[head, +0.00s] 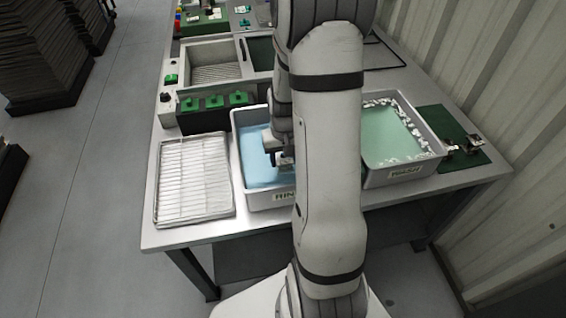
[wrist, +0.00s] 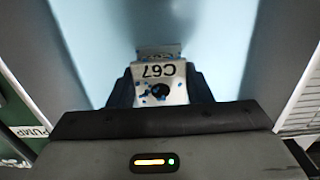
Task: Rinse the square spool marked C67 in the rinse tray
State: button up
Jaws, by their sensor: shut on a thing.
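The square metal spool marked C67 (wrist: 160,82) is between my gripper's fingers in the wrist view, with blue specks on its face and a dark round hole in it. My gripper (wrist: 160,92) is shut on it. In the head view my gripper (head: 280,160) is over the blue water of the rinse tray (head: 268,200), and my arm hides part of this tray. The wrist view shows pale blue water (wrist: 160,25) behind the spool. I cannot tell whether the spool touches the water. The spool itself is not clear in the head view.
A wire drying rack (head: 192,180) lies left of the rinse tray. A tray of green liquid with white foam (head: 395,140) stands to the right. Behind are green blocks (head: 214,102) and a grey basin (head: 213,73). A green mat with metal parts (head: 452,140) lies far right.

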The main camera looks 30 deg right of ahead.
aim_at(284, 158)
jog(key=shift+r+p, duration=3)
jog(key=shift+r, duration=1.5)
jog(key=shift+r, duration=0.1)
notch_tip(284, 158, up, 4)
jog(key=p, duration=0.2)
jog(key=shift+p, duration=0.4)
